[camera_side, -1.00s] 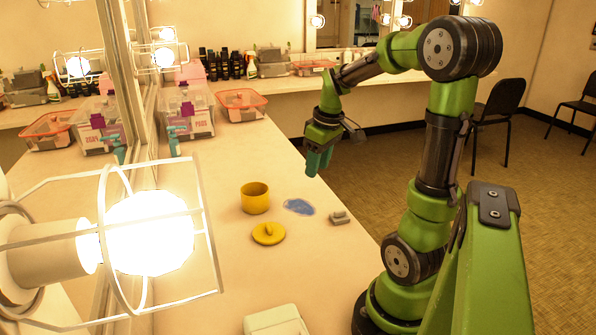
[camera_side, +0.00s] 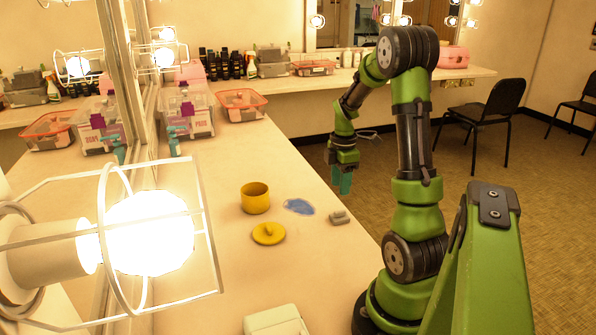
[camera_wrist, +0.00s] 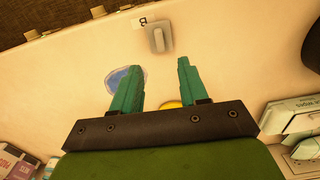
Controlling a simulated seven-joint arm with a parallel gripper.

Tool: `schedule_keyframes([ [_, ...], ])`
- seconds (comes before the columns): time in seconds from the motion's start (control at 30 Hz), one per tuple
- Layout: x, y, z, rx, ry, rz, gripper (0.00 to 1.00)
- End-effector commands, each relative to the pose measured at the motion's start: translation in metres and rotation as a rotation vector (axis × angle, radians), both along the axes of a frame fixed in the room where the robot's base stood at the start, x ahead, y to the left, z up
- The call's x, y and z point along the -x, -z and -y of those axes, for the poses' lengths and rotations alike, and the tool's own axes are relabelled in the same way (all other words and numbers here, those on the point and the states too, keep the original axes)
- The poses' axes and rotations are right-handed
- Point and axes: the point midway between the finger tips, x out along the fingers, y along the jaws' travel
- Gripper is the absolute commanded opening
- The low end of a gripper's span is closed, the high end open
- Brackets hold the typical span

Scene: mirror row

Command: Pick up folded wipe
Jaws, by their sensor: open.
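A small grey piece with a raised ridge, which looks like the folded wipe (camera_side: 340,217), lies near the counter's right edge. In the wrist view the wipe (camera_wrist: 158,40) is beyond my fingertips, beside a small tag marked B (camera_wrist: 140,24). My gripper (camera_side: 341,185) hangs with its teal fingers pointing down, well above and behind the wipe in the side view. In the wrist view my gripper (camera_wrist: 161,68) has its fingers apart, with nothing held between them.
A blue patch (camera_side: 299,206) lies left of the wipe. A yellow cup (camera_side: 255,199) and yellow lid (camera_side: 268,234) are further left. A pale box (camera_side: 275,321) is at the front. Clear tubs (camera_side: 187,112) and an orange basket (camera_side: 242,106) stand at the back. A caged bulb (camera_side: 150,233) is front left.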

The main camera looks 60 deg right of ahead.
Motion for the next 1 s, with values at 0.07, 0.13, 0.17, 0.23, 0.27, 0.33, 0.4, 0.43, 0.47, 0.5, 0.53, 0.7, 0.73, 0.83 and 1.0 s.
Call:
schedule_keyframes([
  [0.07, 0.001, 0.016, -0.001, -0.004, 0.0, -0.003, 0.44],
  [0.13, 0.001, 0.026, 0.0, -0.004, 0.0, -0.002, 0.44],
  [0.17, 0.0, 0.029, 0.0, -0.003, 0.001, -0.001, 0.44],
  [0.23, 0.0, 0.034, 0.0, -0.001, 0.001, -0.001, 0.44],
  [0.27, 0.0, 0.036, 0.0, -0.001, 0.001, -0.001, 0.44],
  [0.33, 0.001, 0.039, 0.0, 0.0, 0.002, 0.0, 0.44],
  [0.4, 0.002, 0.046, 0.0, -0.003, 0.002, -0.001, 0.44],
  [0.43, 0.002, 0.051, 0.001, -0.002, 0.002, -0.002, 0.44],
  [0.47, 0.003, 0.056, 0.001, -0.004, 0.002, -0.003, 0.44],
  [0.5, 0.004, 0.062, 0.002, -0.003, 0.002, -0.003, 0.44],
  [0.53, 0.005, 0.067, 0.002, -0.004, 0.002, -0.003, 0.44],
  [0.7, 0.004, 0.086, 0.003, 0.0, 0.001, 0.0, 0.44],
  [0.73, 0.004, 0.087, 0.003, 0.0, 0.001, 0.0, 0.44],
  [0.83, 0.004, 0.089, 0.003, 0.001, 0.001, 0.001, 0.44],
  [1.0, 0.004, 0.089, 0.003, 0.001, 0.001, 0.001, 0.41],
])
